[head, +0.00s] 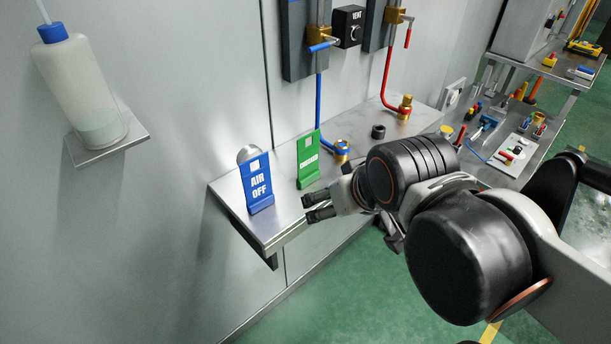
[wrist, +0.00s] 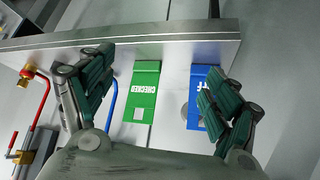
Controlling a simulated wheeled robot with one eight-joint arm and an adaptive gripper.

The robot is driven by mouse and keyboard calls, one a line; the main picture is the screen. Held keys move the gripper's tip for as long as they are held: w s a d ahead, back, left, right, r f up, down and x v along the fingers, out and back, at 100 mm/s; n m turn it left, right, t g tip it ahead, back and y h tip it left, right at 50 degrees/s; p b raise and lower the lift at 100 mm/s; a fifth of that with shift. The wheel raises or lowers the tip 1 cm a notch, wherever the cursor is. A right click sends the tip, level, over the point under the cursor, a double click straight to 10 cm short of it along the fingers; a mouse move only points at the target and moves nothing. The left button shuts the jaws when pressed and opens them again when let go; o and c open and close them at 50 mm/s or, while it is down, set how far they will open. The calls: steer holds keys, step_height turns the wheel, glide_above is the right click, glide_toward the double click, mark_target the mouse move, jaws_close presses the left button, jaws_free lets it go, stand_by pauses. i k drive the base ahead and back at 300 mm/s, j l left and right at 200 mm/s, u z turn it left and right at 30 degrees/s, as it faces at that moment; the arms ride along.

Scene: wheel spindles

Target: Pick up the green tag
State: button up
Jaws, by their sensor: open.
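The green tag (head: 308,157) stands upright on the metal shelf, to the right of the blue "AIR OFF" tag (head: 257,183). In the wrist view the green tag (wrist: 141,95) reads "CHECKED" and lies between my gripper's two fingers, nearer the left one. The blue tag (wrist: 200,92) is partly covered by the right finger there. My gripper (head: 314,207) is open and empty, in front of the shelf edge and apart from both tags in the head view. It also shows wide open in the wrist view (wrist: 160,100).
The metal shelf (head: 236,207) runs along the wall. A blue pipe (head: 318,103) and a red pipe (head: 386,78) come down to brass fittings behind and right of the tags. A bottle (head: 84,92) stands on a small wall ledge at left.

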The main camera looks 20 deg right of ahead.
mark_target(308, 171)
steer(key=k+j+z, duration=0.5)
steer(key=i+l+z, duration=0.2)
steer(key=k+j+u, duration=0.25)
steer(key=j, duration=0.15)
steer(key=i+l, duration=0.05)
